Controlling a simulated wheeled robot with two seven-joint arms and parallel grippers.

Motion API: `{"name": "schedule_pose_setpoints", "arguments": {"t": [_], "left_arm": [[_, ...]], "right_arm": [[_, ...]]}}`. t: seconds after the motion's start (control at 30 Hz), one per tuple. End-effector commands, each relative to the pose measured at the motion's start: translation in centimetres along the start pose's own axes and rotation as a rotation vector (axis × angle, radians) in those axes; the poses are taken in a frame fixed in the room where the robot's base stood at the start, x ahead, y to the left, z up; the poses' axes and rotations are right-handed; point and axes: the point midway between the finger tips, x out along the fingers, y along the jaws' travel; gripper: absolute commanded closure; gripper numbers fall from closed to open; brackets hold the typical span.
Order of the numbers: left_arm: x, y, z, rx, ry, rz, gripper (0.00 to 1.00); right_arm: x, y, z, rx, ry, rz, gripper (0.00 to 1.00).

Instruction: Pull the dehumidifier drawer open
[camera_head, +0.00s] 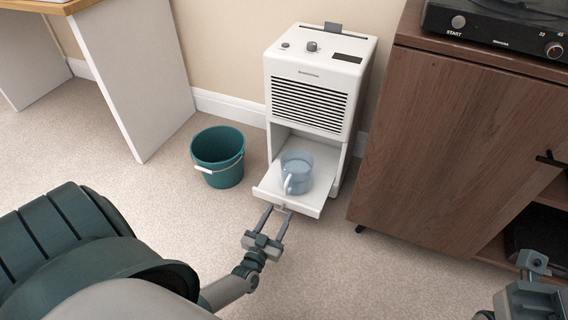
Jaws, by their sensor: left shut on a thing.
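The white dehumidifier (312,85) stands on the carpet against the wall, with a slatted grille on its front. Its drawer (262,188) is pulled out at the bottom, towards me. A clear bluish container with a handle (297,172) sits on the drawer. My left gripper (277,210) is at the drawer's front edge, its fingers shut on the small drawer handle (281,207). My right gripper (535,285) is partly in view at the bottom right corner; its fingers do not show clearly.
A teal bucket (218,158) with a white handle stands left of the drawer, a short gap away. A brown wooden cabinet (440,140) with a turntable (500,25) on top stands close on the right. A white-sided desk (135,75) is at the back left. Carpet before the drawer is clear.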

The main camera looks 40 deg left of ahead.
Motion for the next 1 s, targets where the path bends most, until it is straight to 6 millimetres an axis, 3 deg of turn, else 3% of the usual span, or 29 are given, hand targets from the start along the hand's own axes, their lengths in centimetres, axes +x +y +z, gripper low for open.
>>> {"name": "schedule_pose_setpoints", "arguments": {"t": [0.2,0.53,0.57,0.63,1.0], "left_arm": [[-1.6,0.1,0.0,-0.001,0.000,0.000,0.94],[-1.7,0.1,0.1,-0.001,0.000,0.000,0.94],[-1.7,0.1,0.1,-0.001,0.000,0.000,0.49],[-1.7,0.1,0.1,-0.001,0.000,0.000,0.34],[-1.7,0.0,0.0,0.000,0.001,0.000,0.34]], "right_arm": [[-0.2,0.4,-0.2,-0.013,-0.014,0.002,0.69],[-0.2,0.4,-0.3,-0.014,-0.013,0.002,0.69],[-0.2,0.4,-0.3,-0.014,-0.013,0.002,0.69],[-0.2,0.4,-0.3,-0.014,-0.013,0.002,0.69],[-0.2,0.4,-0.3,-0.014,-0.013,0.002,0.69]]}}
